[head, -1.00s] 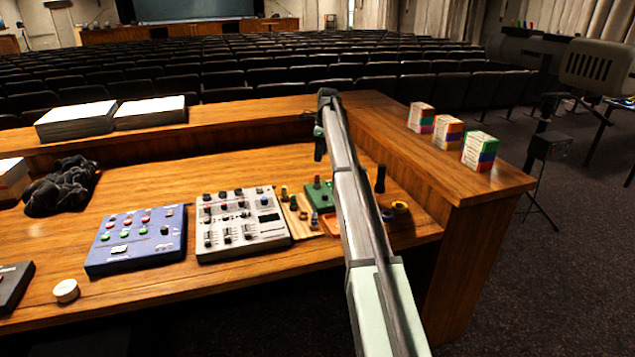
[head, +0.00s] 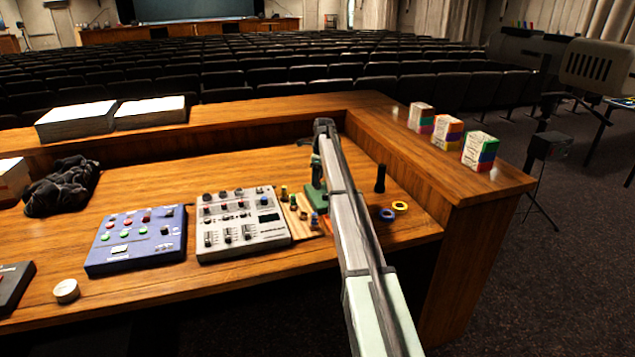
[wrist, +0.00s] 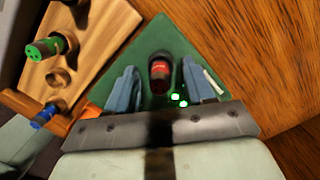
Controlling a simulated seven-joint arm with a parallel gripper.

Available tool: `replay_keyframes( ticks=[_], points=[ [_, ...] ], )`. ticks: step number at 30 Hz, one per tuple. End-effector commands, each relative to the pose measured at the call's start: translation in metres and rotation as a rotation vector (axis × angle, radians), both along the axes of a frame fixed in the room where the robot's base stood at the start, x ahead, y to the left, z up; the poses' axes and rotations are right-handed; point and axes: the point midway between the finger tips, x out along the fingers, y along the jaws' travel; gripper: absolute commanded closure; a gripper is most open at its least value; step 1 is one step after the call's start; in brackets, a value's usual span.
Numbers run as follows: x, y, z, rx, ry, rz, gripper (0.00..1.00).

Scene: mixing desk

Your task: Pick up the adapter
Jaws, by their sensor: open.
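My gripper (wrist: 159,82) is open, its two blue-grey fingers on either side of a dark cylinder with a red band (wrist: 159,75). The cylinder appears to stand on a green box (wrist: 160,32); I cannot tell whether the fingers touch it. Left of it in the wrist view, a wooden holder (wrist: 108,35) carries a green plug-like piece (wrist: 45,47) and a blue one (wrist: 44,116). Which piece is the adapter is not clear. In the head view my gripper is low over the green box (head: 314,200), right of the wooden holder (head: 300,222), and my arm hides part of this area.
A grey mixer (head: 240,225) and a blue control box (head: 135,240) stand left of the holder. A dark upright cylinder (head: 380,179), a yellow ring (head: 400,206) and a blue ring (head: 387,215) are right of my arm. The raised desk ledge (head: 235,108) runs behind.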

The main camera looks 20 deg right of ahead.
Motion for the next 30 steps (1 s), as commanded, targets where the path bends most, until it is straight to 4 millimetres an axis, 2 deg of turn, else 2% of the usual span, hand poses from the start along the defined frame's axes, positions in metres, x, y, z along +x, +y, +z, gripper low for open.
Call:
replay_keyframes(
  ticks=[5,21,30],
  points=[
    [0.0002,0.0001,0.0003,-0.001,-0.001,0.000,0.48],
    [0.0000,0.0000,0.0007,0.000,0.000,0.000,1.00],
    [0.0001,0.0000,0.0011,-0.001,-0.001,0.000,1.00]
  ],
)
